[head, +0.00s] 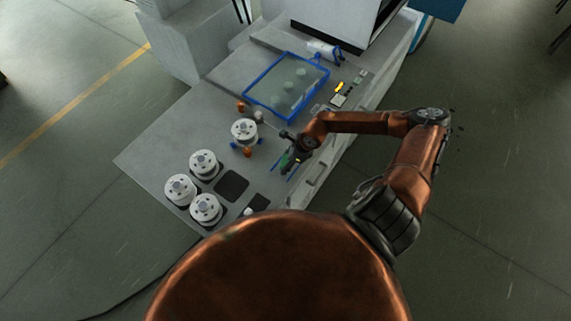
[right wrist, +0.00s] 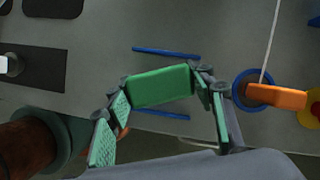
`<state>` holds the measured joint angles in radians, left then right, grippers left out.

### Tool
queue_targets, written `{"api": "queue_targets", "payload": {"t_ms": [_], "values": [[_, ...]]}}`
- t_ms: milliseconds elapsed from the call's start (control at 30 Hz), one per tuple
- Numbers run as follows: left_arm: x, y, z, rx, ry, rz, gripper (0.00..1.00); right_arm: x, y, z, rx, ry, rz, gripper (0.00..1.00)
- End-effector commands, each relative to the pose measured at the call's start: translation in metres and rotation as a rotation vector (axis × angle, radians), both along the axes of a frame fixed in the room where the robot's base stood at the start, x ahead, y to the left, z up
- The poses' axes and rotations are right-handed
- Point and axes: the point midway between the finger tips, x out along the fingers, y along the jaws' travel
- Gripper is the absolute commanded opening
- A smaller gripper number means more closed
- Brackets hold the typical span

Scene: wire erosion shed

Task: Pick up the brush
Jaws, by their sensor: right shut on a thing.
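The brush shows as a green block (right wrist: 160,85) in the right wrist view. It lies between the fingertips of my right gripper (right wrist: 161,88), which is shut on it. Two thin blue bars (right wrist: 165,52) run along either side of the block. I cannot tell whether it is clear of the bench top. Any bristles are hidden or cannot be made out. In the head view my right gripper (head: 289,161) is over the near right part of the grey bench (head: 150,150), and the brush there is small and mostly covered. My left gripper is not in view.
White spools (head: 204,163) stand on the bench at the left, with one nearer (head: 244,132) the gripper. A blue-framed tray (head: 250,97) lies behind it. In the wrist view an orange piece (right wrist: 275,97) and a blue ring (right wrist: 240,94) are just right of the fingers.

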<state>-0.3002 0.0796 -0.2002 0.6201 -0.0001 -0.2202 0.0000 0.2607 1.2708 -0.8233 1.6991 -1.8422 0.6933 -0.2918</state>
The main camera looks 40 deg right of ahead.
Motion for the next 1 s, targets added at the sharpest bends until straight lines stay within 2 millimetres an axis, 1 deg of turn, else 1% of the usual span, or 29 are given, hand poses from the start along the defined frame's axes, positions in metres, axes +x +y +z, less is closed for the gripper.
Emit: {"api": "queue_targets", "payload": {"t_ms": [100, 267, 467, 700, 833, 1000], "values": [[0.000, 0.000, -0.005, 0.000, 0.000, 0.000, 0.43, 0.000, -0.001, 0.018, -0.004, -0.002, 0.002, 0.25], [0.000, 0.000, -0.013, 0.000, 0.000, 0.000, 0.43, -0.019, 0.013, 0.042, -0.003, -0.001, 0.005, 0.25], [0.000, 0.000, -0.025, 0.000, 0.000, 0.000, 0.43, -0.045, 0.032, 0.077, -0.005, 0.000, 0.006, 0.25], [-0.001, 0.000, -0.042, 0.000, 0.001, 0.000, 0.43, -0.081, 0.059, 0.095, -0.003, 0.001, 0.005, 0.25], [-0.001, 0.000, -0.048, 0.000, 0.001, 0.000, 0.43, -0.096, 0.070, 0.104, -0.003, 0.001, 0.004, 0.25], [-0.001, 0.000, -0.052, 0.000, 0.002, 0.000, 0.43, -0.108, 0.080, 0.112, -0.002, 0.001, 0.001, 0.25]]}}
